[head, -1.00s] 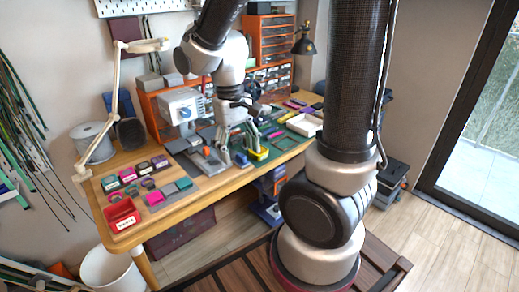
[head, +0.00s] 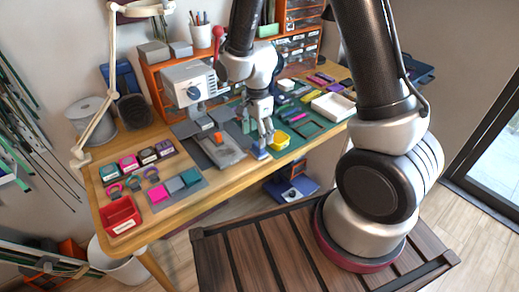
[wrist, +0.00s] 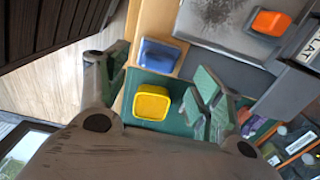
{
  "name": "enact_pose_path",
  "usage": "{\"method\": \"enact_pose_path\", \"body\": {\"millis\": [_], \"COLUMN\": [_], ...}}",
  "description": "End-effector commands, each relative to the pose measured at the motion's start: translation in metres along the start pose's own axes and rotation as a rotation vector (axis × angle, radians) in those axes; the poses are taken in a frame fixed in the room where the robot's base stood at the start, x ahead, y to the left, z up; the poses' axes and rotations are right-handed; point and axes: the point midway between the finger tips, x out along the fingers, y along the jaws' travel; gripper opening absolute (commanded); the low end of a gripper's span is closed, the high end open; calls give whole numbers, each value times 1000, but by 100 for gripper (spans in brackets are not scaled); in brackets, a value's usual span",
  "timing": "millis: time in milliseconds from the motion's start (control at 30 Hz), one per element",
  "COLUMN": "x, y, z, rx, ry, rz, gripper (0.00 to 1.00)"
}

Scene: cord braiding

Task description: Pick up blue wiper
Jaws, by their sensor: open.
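The blue wiper (head: 259,150) stands at the front edge of the workbench, beside a yellow block (head: 279,141). In the wrist view the blue wiper (wrist: 160,57) lies between the spread fingers, toward their tips, on the wooden edge next to the green mat. The yellow block (wrist: 152,102) is nearer the palm in that view. My gripper (head: 266,134) is open and empty, pointing down just above and behind the blue wiper. Its two fingers also show in the wrist view (wrist: 148,72). I cannot tell whether a finger touches the wiper.
A grey machine plate with an orange block (wrist: 270,22) lies beside the wiper. The green mat (head: 312,129) holds several small tools and a white tray (head: 333,106). A red bin (head: 121,215) and colored pads sit at the bench's left end.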

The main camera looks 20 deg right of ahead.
Motion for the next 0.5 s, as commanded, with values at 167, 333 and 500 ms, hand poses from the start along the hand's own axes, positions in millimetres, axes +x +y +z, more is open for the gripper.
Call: {"method": "enact_pose_path", "body": {"millis": [167,333,500], "x": [26,50,55], "y": [2,2,2], "z": [-2,-3,-3], "rx": [-1,-2,-3], "ry": [0,0,0], "rz": [5,3,0], "gripper": [66,66,66]}}
